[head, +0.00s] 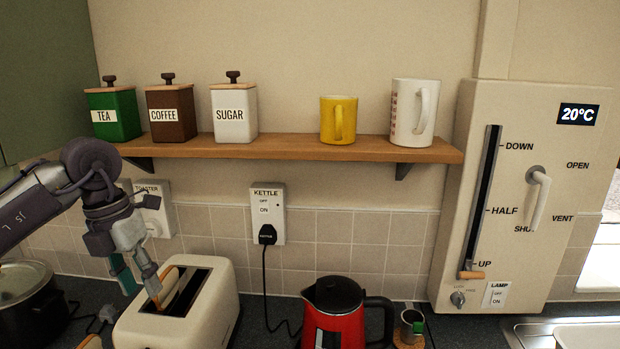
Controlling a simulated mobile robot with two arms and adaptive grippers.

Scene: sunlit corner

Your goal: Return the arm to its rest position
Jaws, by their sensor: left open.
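My left arm comes in from the left edge. My left gripper (142,288) points down at the left side of the cream toaster (205,325), its fingers apart. One fingertip is at the toaster's near slot, close to a slice of bread (181,289) that stands up in it. I cannot tell whether the finger touches the slice. My right gripper is not in view.
A wooden shelf (290,147) with canisters and mugs runs above. A red kettle (345,325) and a small dark cup (411,326) stand right of the toaster. A dark pot (28,300) is at the left. A control panel (520,200) is on the right wall.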

